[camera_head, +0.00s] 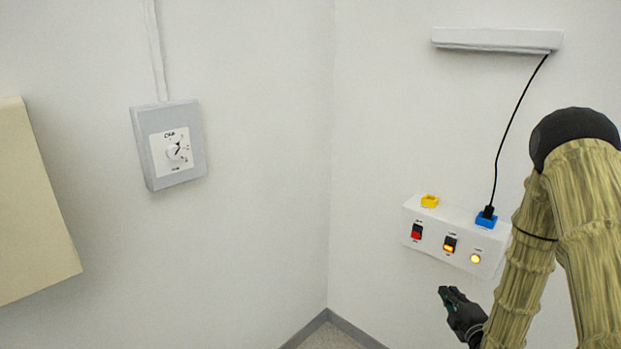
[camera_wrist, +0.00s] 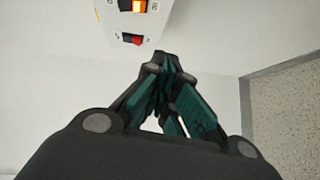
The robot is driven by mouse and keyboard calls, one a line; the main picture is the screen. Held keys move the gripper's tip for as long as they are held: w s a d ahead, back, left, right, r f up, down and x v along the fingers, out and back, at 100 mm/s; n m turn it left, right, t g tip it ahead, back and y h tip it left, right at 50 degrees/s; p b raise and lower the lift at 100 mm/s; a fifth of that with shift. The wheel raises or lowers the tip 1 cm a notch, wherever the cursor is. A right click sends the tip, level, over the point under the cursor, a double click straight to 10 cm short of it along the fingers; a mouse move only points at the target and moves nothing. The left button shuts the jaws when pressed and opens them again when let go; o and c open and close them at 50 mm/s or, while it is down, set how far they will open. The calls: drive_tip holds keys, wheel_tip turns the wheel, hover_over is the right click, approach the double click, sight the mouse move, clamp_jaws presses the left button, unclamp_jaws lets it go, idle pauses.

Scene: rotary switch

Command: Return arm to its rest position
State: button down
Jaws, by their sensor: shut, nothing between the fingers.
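My gripper (camera_head: 450,294) is at the lower right of the head view, at the end of my arm, below and in front of the white switch panel. Its fingers are shut with nothing between them, and they also show in the wrist view (camera_wrist: 165,68). It looks apart from the panel. A grey box with a rotary switch (camera_head: 177,150) is on the left wall, well away from my gripper. The knob's dial marks are too small to read.
The white panel (camera_head: 430,222) on the right wall has a red switch, an orange-lit switch, a round yellow light, a yellow socket and a blue socket with a black cable (camera_head: 509,120). A white bar (camera_head: 497,40) is above. A beige box (camera_head: 30,205) is at the left edge.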

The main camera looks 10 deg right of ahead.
drive_tip(key=s+a+f+m+g+y, duration=0.1)
drive_tip(key=s+a+f+m+g, duration=0.3)
drive_tip(key=s+a+f, duration=0.45)
drive_tip(key=s+a+f+m+g, duration=0.4)
drive_tip(key=s+a+f, duration=0.15)
drive_tip(key=f, duration=0.55)
drive_tip(key=s+a+f+m+g, duration=0.2)
drive_tip(key=s+a+g, duration=0.1)
drive_tip(key=s, duration=0.5)
drive_tip(key=s+a+f+m+g, duration=0.2)
drive_tip(key=s+a+m+g, duration=0.1)
drive_tip(key=s, duration=0.6)
drive_tip(key=s+a+f+m+g, duration=0.2)
drive_tip(key=s+a+f+m, duration=0.1)
drive_tip(key=s, duration=0.6)
drive_tip(key=shift+s+a+g, duration=0.25)
drive_tip(key=shift+a+g, duration=0.1)
drive_tip(key=shift+g, duration=0.05)
drive_tip(key=shift+m, duration=0.3)
